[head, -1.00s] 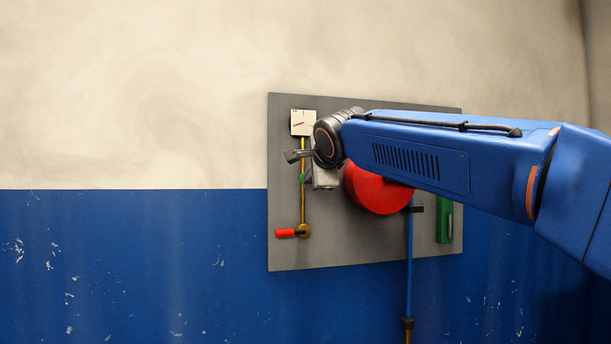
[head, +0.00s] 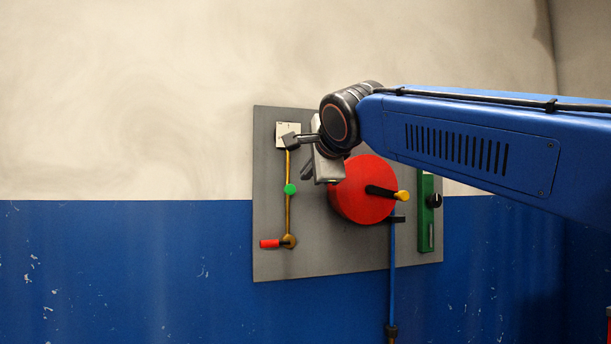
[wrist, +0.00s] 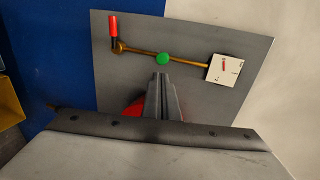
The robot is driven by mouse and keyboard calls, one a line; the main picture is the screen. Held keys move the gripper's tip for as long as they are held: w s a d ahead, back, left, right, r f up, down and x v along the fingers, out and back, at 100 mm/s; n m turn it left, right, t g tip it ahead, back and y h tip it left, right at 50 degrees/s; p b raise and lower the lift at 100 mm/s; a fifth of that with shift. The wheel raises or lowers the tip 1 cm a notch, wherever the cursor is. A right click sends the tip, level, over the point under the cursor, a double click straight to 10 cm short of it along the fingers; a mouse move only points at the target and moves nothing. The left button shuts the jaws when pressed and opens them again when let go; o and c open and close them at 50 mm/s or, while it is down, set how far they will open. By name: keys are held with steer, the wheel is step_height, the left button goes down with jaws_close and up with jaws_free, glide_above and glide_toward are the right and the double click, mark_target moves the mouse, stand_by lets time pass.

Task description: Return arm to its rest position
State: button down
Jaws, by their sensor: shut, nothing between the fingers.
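My gripper (wrist: 161,77) is shut and empty in the wrist view, its fingers together in front of the grey panel (wrist: 225,35). In the head view my blue arm reaches in from the right. My gripper there hangs in front of the upper part of the panel (head: 330,245), left of and above the red disc (head: 355,205), and hides part of the panel. Whether it touches anything cannot be told.
The panel carries a white gauge (head: 283,129), a brass pipe with a green knob (head: 290,189), a red-handled lever (head: 270,244) and a green slider box (head: 425,225). The disc has a yellow-ended crank (head: 402,196). A blue pipe (head: 392,270) runs down below.

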stand_by(0.4)
steer(key=s+d+f+n+g+h, duration=0.25)
steer(key=s+d+f, duration=0.25)
steer(key=d+f, duration=0.55)
steer(key=s+d+f+n+g+h, duration=0.15)
steer(key=s+d+f+n, duration=0.4)
steer(key=f, duration=0.85)
steer(key=s+d+f+n+g, duration=0.1)
steer(key=s+d+f+n, duration=0.1)
steer(key=s+f, duration=0.5)
steer(key=s+d+f+n+g, duration=0.2)
steer(key=s+d+f, duration=0.3)
steer(key=f, duration=0.7)
steer(key=s+d+f+n+g, duration=0.2)
steer(key=s+d+f, duration=0.2)
steer(key=s+f, duration=0.5)
steer(key=shift+s+f+n, duration=0.35)
steer(key=shift+f+n, duration=0.05)
steer(key=shift+d+r, duration=0.1)
